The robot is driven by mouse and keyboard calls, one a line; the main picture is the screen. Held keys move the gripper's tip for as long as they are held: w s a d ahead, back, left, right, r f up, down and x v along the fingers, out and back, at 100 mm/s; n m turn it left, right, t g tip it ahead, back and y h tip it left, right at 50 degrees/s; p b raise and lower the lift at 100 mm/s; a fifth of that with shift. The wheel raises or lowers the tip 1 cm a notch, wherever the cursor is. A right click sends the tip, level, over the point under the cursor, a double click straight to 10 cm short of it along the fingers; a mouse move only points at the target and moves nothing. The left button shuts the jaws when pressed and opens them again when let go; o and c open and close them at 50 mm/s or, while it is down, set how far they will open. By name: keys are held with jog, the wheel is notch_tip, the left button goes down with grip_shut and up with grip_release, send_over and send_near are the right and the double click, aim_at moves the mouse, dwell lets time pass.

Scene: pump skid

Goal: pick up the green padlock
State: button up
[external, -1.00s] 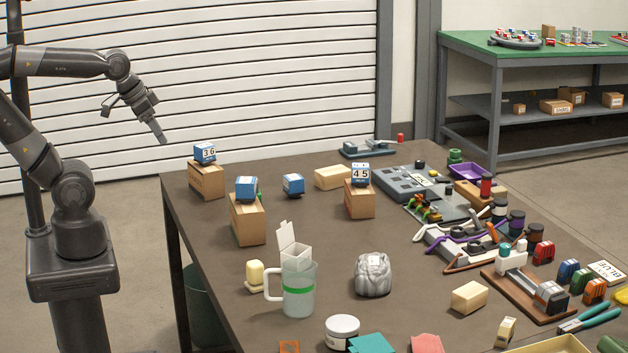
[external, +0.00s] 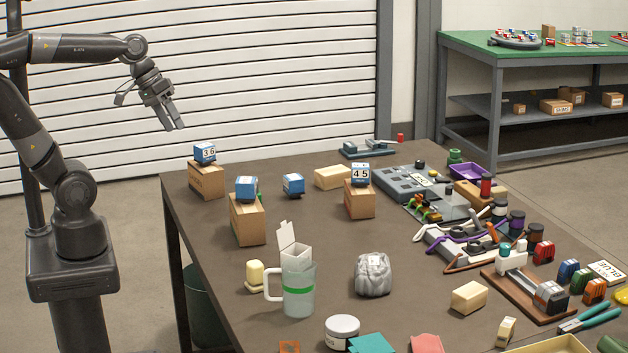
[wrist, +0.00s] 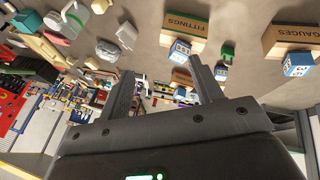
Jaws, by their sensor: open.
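A small green object that looks like the padlock (wrist: 228,51) shows in the wrist view, between the box marked FITTINGS and the box marked GAUGES, close to a blue-and-white block. In the external view only a sliver of green (external: 260,196) shows at the right edge of the middle cardboard box, which hides most of it. My gripper (external: 174,122) is open and empty, in the air past the table's left back corner. Its two fingers also show spread apart in the wrist view (wrist: 160,68).
The FITTINGS box (external: 247,222) carries a blue block (external: 246,188). The left box (external: 206,181) carries a block reading 36. Another blue block (external: 293,185) stands on the table. A jug (external: 298,292) is nearer the camera.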

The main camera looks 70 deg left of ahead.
jog(key=w+n+t+h, duration=0.4)
jog(key=w+n+h, duration=0.2)
jog(key=w+n, duration=0.9)
jog(key=w+a+r+n+t+y, duration=0.1)
jog(key=w+a+n+t+y, duration=0.3)
jog(key=a+n, duration=0.5)
jog(key=w+a+n+t+y, duration=0.2)
jog(key=w+a+n+t, duration=0.4)
jog(key=a, duration=0.5)
jog(key=shift+n+g, duration=0.4)
jog(key=shift+g, duration=0.2)
jog(key=shift+w+d+f, duration=0.1)
jog(key=shift+d+f, duration=0.05)
jog(key=shift+f, duration=4.25)
jog(key=shift+w+d+f, duration=0.1)
jog(key=shift+d+f, duration=0.05)
jog(key=shift+f, duration=4.3)
jog(key=shift+w+d+f, duration=0.1)
jog(key=shift+d+f, duration=0.05)
jog(key=shift+f, duration=4.25)
notch_tip(320, 180, down, 4)
jog(key=shift+f, duration=0.1)
jog(key=shift+w+d, duration=0.2)
jog(key=shift+w, duration=1.3)
jog(key=shift+r, duration=0.2)
jog(key=c, duration=0.9)
